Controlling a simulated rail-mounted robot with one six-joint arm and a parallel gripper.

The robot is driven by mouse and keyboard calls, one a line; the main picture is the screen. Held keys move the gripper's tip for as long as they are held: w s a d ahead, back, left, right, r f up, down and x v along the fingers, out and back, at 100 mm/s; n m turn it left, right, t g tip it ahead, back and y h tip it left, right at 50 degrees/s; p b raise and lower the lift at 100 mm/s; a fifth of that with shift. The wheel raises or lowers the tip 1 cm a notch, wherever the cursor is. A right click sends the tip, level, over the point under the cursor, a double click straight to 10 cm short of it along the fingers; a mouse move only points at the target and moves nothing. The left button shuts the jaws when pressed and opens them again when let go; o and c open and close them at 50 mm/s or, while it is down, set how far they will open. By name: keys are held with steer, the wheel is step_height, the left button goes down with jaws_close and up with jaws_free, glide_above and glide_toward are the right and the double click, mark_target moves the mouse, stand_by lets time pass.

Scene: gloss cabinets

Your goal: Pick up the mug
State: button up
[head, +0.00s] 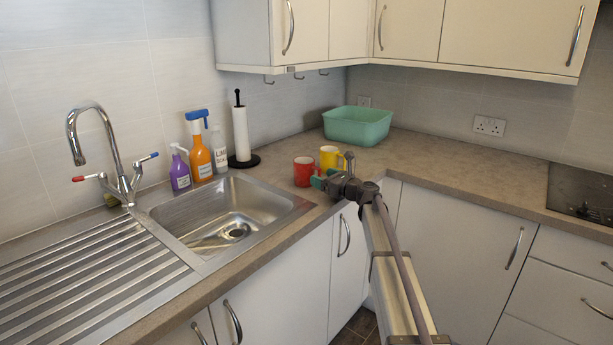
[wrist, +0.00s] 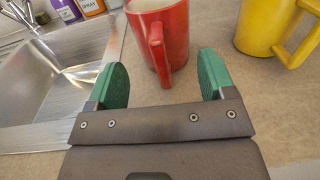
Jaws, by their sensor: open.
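A red mug (head: 303,171) stands upright on the counter just right of the sink. In the wrist view the red mug (wrist: 170,45) is straight ahead, its handle turned toward me. A yellow mug (head: 329,158) stands behind and to the right of it; it also shows at the upper right of the wrist view (wrist: 265,27). My gripper (wrist: 162,82) is open and empty, its two green fingers apart. The red mug's handle is between and slightly beyond the fingertips. In the head view my gripper (head: 318,183) is close to the red mug on its near side.
The steel sink (head: 290,204) lies to the left. A purple bottle (head: 180,172), an orange spray bottle (head: 200,155), a white bottle and a paper towel holder (head: 241,135) stand behind it. A green tub (head: 357,126) sits in the corner. The counter to the right is clear up to the hob.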

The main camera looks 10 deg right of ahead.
mark_target(308, 174)
steer(key=x, duration=0.4)
steer(key=shift+w+a, duration=0.1)
steer(key=shift+w, duration=0.2)
steer(key=shift+s, duration=0.1)
jaws_close()
stand_by(0.4)
